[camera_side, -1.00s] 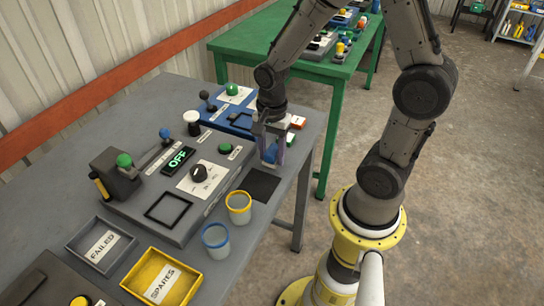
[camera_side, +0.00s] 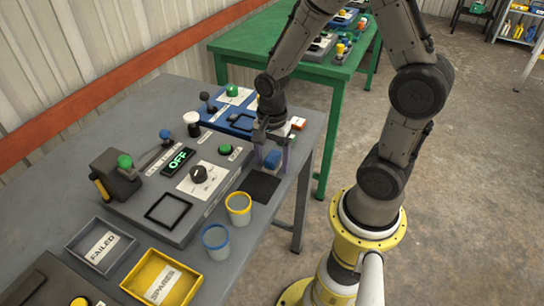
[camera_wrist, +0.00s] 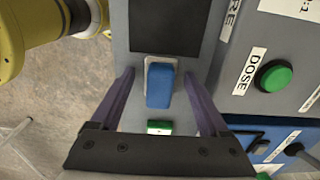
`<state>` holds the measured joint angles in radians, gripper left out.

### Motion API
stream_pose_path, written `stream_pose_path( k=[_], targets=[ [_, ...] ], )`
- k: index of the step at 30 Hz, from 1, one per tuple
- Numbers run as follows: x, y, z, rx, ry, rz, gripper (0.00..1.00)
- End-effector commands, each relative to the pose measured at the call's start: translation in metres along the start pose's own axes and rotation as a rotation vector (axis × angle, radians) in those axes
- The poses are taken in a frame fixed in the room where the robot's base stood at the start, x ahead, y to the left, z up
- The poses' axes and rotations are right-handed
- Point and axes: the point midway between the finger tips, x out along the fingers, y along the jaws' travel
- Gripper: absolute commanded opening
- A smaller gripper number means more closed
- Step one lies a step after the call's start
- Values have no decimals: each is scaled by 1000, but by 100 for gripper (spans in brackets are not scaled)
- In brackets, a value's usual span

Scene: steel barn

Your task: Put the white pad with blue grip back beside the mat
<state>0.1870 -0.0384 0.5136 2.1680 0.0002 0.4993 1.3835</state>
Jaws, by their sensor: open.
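The white pad with blue grip (camera_wrist: 160,84) stands on the grey table just beside the black mat (camera_wrist: 165,24), apart from its edge. In the side view, the blue grip (camera_side: 273,158) shows between my fingers, and the mat (camera_side: 262,187) lies bare nearer the camera. My gripper (camera_wrist: 158,76) is open, with one purple finger on each side of the pad and gaps showing in the wrist view. In the side view my gripper (camera_side: 271,164) is low over the table. The pad's underside is hidden.
A control panel (camera_side: 147,205) with a green button (camera_wrist: 274,76) lies beside the mat. Yellow-rimmed (camera_side: 239,205) and blue-rimmed (camera_side: 216,239) cups stand nearby.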

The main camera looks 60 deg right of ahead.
Motion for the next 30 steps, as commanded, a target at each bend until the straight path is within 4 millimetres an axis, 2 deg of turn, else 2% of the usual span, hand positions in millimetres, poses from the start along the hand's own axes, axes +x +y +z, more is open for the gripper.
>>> stream_pose_path(
  k=[5, 18, 26, 30],
  targets=[
    [-12, -1, 0, 0, 1, -4, 79],
    [-96, -1, 0, 0, 1, -7, 79],
    [-122, 0, 0, -6, 1, -4, 79],
    [-136, 7, 6, -127, 11, -44, 79]
  ],
)
